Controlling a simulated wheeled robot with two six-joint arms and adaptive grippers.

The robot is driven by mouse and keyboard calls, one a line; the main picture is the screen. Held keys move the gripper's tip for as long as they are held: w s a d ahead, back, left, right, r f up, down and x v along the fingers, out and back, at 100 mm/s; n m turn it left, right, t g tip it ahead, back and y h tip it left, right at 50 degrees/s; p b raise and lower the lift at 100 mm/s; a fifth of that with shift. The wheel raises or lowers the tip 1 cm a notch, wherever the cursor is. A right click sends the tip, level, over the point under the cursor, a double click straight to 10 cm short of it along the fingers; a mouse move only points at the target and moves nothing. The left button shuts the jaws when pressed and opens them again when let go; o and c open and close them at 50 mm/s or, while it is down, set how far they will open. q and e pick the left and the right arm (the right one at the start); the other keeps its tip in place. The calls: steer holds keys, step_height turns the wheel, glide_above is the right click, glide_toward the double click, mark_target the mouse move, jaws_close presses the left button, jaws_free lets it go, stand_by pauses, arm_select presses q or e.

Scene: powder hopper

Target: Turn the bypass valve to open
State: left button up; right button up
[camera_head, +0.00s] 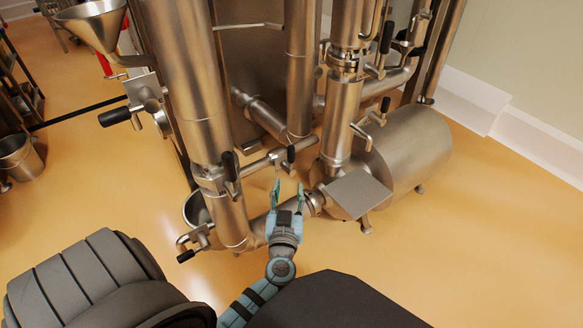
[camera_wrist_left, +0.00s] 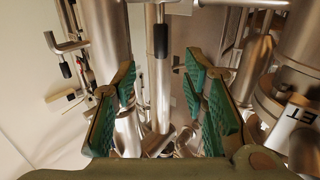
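Several valves with black-gripped handles sit on the steel pipework, and no readable label tells me which is the bypass valve. The nearest to my left gripper is a black handle (camera_head: 291,154) on a horizontal pipe just beyond the fingertips. My left gripper (camera_head: 287,188) is open and empty, pointing up into the pipework. In the left wrist view, its green-padded fingers (camera_wrist_left: 163,85) stand wide apart, with a black handle (camera_wrist_left: 160,40) seen in the gap beyond them and not touched. My right gripper is not in view.
A thick vertical pipe (camera_head: 190,80) stands left of my left gripper. A horizontal steel tank (camera_head: 410,150) and a tilted flat plate (camera_head: 357,194) are to its right. Other black handles (camera_head: 115,116) stick out around the pipes. The orange floor (camera_head: 480,240) is clear at the right.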

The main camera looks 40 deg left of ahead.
mark_target(291, 156)
arm_select(q)
steer(key=x, duration=0.9)
steer(key=b+x, duration=0.1)
steer(key=x, duration=0.3)
steer(key=shift+w+a+r, duration=0.25)
steer(key=shift+w+r, duration=0.05)
steer(key=shift+r, duration=0.1)
steer(key=shift+w+a, duration=0.2)
steer(key=shift+r, duration=0.1)
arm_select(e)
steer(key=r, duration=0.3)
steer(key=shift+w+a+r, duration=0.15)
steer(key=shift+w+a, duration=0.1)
arm_select(q)
steer(key=shift+c, duration=0.6)
jaws_close()
